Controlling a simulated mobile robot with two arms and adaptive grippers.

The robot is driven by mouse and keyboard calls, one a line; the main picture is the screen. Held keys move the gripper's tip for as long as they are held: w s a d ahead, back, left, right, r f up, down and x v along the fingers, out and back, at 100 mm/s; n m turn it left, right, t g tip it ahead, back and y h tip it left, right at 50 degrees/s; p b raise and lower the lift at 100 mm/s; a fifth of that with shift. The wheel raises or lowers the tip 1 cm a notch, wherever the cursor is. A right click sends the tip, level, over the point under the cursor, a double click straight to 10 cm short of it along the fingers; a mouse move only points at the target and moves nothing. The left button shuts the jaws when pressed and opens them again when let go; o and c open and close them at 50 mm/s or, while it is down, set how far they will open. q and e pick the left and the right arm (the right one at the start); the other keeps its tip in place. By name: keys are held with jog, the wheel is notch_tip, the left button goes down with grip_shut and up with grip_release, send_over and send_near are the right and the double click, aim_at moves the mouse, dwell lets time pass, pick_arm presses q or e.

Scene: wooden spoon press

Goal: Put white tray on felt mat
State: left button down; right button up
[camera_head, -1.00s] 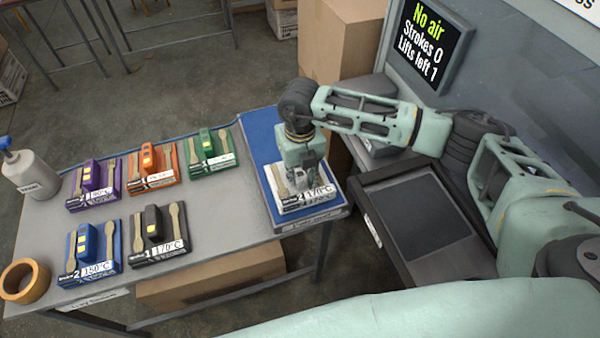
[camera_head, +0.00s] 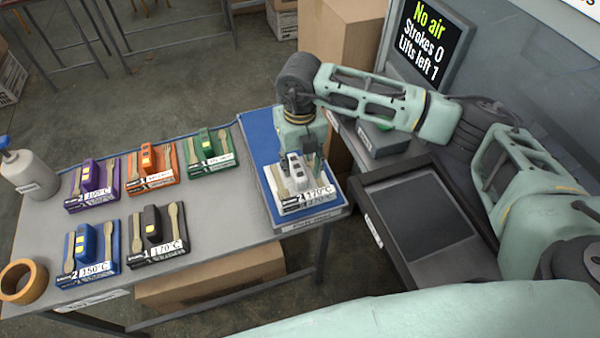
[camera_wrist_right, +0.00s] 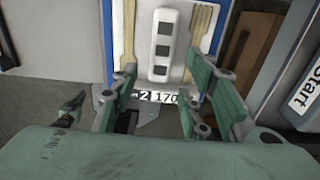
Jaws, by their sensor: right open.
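The white tray (camera_head: 296,204) lies on the blue felt mat (camera_head: 263,150) at the right end of the table. It carries a white block (camera_head: 297,172), wooden spoons and a label reading 2 and 170°C. My right gripper (camera_head: 308,158) is open just above the tray's far part. In the right wrist view, the open right gripper (camera_wrist_right: 165,85) has its fingers apart on either side of the white block (camera_wrist_right: 164,45), which appears free between them. My left gripper is not in view.
Purple (camera_head: 92,185), orange (camera_head: 153,167), green (camera_head: 211,152), blue (camera_head: 91,252) and black (camera_head: 154,233) trays stand on the grey table. A screen (camera_head: 431,40) reads "No air".

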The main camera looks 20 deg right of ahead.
aim_at(300, 173)
notch_tip(300, 173, up, 7)
jog(key=shift+r+b, duration=0.15)
jog(key=shift+b, duration=0.25)
